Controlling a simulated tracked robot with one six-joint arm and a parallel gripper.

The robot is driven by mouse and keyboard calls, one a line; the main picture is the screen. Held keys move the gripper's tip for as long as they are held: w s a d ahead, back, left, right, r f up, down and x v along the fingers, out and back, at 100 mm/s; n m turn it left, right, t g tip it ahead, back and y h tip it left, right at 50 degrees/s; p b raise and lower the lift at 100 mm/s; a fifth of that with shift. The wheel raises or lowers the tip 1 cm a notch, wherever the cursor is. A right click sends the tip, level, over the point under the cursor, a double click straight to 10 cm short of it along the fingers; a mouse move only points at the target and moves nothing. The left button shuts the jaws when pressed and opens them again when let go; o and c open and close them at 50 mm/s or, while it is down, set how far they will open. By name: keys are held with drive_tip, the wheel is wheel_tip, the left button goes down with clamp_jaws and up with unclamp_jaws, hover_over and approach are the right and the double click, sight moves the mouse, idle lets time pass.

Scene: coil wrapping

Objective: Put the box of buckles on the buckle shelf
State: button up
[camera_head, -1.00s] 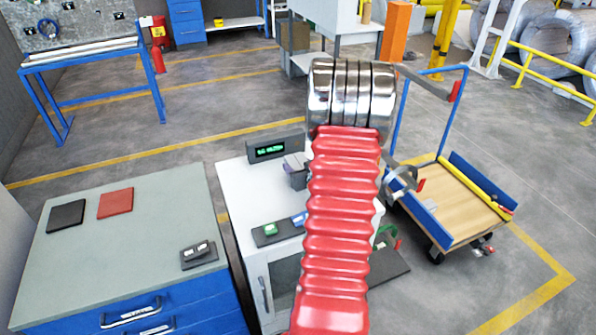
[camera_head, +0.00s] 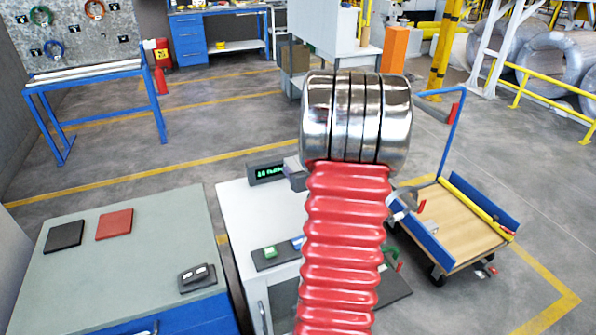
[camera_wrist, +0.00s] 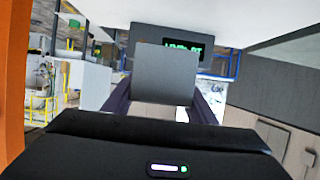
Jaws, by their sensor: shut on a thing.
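In the wrist view my gripper (camera_wrist: 165,103) is shut on a plain grey block, which I take to be the box of buckles (camera_wrist: 165,75). Only one flat face of it shows between the two dark fingers, and no buckles are visible. In the head view my red and chrome arm hides most of the gripper. A small grey piece (camera_head: 296,176) shows at the arm's left edge; I cannot tell whether it is the box or the gripper. I cannot make out which surface is the buckle shelf.
A white cabinet (camera_head: 240,215) carries a dark display (camera_head: 267,172) and a tray with green and blue items (camera_head: 270,252). The display appears upside down behind the block in the wrist view. A grey-topped workbench (camera_head: 120,260) is left; a blue-railed cart (camera_head: 455,225) is right.

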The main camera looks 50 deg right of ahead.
idle(0.3)
drive_tip(key=w+a+r+n+t+y, duration=0.1)
drive_tip(key=w+a+n+y, duration=0.1)
drive_tip(key=w+a, duration=0.7)
drive_tip(key=w+a+r+n+t+y, duration=0.1)
drive_tip(key=w+a, duration=0.5)
drive_tip(key=a, duration=0.8)
drive_tip(key=w+a+n+y, duration=0.1)
drive_tip(key=a+n+y, duration=0.2)
drive_tip(key=a, duration=2.3)
drive_tip(key=shift+w+a+f+y, duration=0.25)
drive_tip(key=shift+w+a+y, duration=0.1)
drive_tip(key=shift+y, duration=0.15)
